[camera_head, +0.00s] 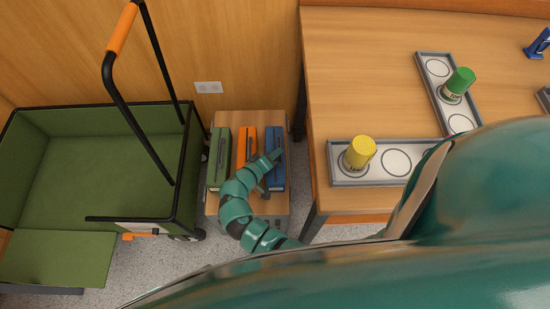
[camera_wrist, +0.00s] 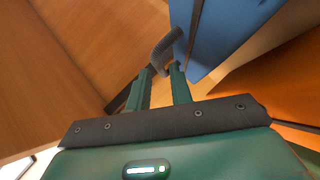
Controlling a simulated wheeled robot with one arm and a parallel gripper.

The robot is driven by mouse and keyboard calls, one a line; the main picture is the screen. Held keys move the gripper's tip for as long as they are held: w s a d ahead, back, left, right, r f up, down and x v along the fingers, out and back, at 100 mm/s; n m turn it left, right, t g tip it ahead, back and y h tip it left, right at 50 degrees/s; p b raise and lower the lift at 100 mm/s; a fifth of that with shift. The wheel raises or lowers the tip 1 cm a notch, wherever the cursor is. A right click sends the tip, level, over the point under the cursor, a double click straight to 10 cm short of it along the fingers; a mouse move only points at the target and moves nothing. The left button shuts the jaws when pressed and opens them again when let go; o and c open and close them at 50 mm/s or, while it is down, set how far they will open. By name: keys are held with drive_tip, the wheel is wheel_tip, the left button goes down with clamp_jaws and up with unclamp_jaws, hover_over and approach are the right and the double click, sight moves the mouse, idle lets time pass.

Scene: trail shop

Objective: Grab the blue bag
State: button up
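The blue bag (camera_head: 276,173) stands at the right end of a row of three bags on a low wooden-topped stand. In the wrist view its blue side (camera_wrist: 215,35) fills the top right, with a dark grey handle (camera_wrist: 168,44) sticking out from it.
An orange bag (camera_head: 247,146) and a green bag (camera_head: 219,157) stand left of the blue one. A green cart (camera_head: 90,176) with a black-framed handle is at the left. A table (camera_head: 350,60) with trays and yellow and green canisters stands close on the right.

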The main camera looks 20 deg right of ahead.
drive_tip(key=shift+x, duration=1.3)
clamp_jaws()
idle(0.4)
